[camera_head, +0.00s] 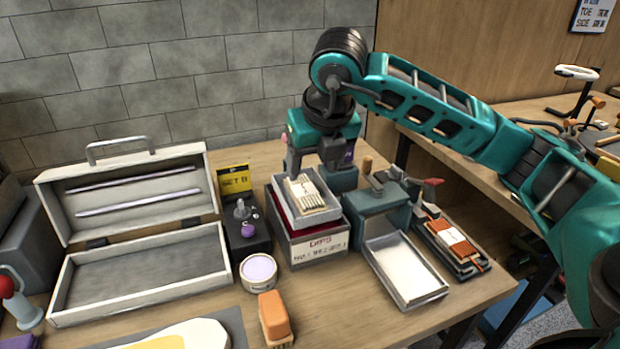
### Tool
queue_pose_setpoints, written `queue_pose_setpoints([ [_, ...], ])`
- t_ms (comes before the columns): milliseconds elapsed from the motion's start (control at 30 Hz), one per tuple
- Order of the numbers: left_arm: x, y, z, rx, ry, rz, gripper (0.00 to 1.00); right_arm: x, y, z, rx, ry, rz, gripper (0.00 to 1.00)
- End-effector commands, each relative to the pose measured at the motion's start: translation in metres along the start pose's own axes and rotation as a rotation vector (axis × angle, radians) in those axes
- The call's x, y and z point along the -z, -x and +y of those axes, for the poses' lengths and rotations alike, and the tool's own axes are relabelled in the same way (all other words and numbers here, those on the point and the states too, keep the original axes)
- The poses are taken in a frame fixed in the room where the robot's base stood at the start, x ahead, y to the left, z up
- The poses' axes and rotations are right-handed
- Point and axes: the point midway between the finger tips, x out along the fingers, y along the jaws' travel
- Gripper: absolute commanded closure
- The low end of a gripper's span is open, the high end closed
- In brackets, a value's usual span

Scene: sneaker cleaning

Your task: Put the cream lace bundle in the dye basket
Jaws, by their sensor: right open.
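The cream lace bundle (313,197), bound in pale loops, lies in a grey rectangular basket (294,213) that seems to be the dye basket. The basket sits in the top of a red-lined box with a white label. My right gripper (316,172) is open, pointing down at the back end of the bundle. Its fingers hide part of the basket's back edge; I cannot tell whether they touch the bundle. My left gripper is not in view.
An open white case (140,280) stands at left. A dark stand with a purple-topped bottle (247,228), a round tin (258,272) and an orange brush (273,316) are nearby. A teal unit with a pale tray (405,270) and a dark rack (452,243) stand right.

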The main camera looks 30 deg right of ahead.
Motion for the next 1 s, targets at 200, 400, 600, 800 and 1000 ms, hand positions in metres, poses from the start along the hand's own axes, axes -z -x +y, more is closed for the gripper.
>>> queue_pose_setpoints([
  [200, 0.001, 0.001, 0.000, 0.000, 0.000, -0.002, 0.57, 0.000, 0.030, 0.000, 0.000, 0.000, 0.000, 0.35],
  [400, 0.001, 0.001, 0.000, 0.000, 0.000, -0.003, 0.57, 0.000, 0.037, 0.000, 0.000, 0.000, 0.001, 0.35],
  [600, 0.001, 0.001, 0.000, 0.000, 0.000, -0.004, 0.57, 0.000, 0.036, 0.000, 0.000, 0.000, 0.001, 0.35],
  [800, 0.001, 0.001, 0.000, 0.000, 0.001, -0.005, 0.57, 0.000, 0.036, 0.000, 0.001, 0.000, 0.001, 0.35],
  [1000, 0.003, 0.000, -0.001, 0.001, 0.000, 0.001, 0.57, 0.000, 0.036, 0.000, 0.001, 0.001, 0.001, 0.35],
])
